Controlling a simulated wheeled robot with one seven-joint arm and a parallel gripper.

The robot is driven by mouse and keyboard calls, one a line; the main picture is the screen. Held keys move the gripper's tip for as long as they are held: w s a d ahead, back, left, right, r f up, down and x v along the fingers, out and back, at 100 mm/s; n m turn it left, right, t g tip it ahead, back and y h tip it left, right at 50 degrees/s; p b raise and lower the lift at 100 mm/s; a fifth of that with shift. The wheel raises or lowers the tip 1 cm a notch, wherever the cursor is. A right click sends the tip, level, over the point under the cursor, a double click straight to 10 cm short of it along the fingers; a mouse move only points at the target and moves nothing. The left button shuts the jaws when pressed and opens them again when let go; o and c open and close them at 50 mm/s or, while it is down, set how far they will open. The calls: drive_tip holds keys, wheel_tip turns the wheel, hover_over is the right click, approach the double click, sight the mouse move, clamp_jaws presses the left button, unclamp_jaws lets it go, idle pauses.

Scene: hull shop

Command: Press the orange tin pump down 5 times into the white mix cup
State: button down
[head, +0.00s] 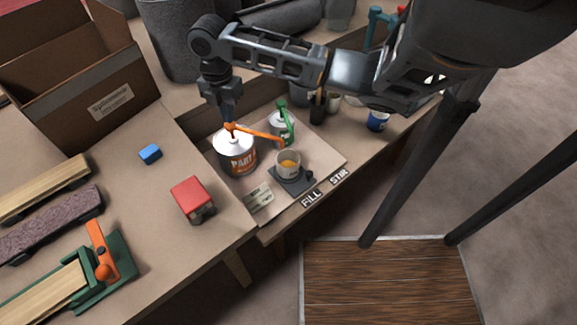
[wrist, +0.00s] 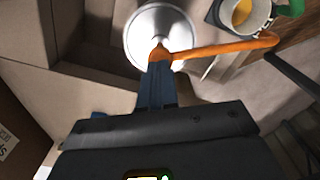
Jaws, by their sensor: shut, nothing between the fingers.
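The orange pump (head: 255,133) sits on top of a white and orange tin (head: 236,157), its long spout reaching right over the white mix cup (head: 288,163). The cup stands on a dark scale and has amber liquid in it. In the wrist view the orange pump (wrist: 225,47), the tin's pale round lid (wrist: 146,22) and the cup (wrist: 261,14) show too. My gripper (head: 230,124) is shut and empty, pointing down with its fingertips at the pump head. In the wrist view the gripper tips (wrist: 158,65) meet the pump head; whether they touch is hard to tell.
A second tin with a green pump (head: 284,124) stands just behind the cup. Flat pale pieces (head: 258,197) lie in front of the orange tin. A blue cup (head: 378,121) stands right.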

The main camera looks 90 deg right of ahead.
drive_tip(key=shift+f+b, duration=0.85)
drive_tip(key=shift+f, duration=0.45)
drive_tip(key=shift+r+p, duration=1.15)
drive_tip(key=shift+r, duration=0.35)
drive_tip(key=shift+f, duration=0.15)
drive_tip(key=shift+f+b, duration=1.1)
drive_tip(key=shift+f, duration=0.25)
drive_tip(key=shift+r+p, duration=1.15)
drive_tip(key=shift+r, duration=0.35)
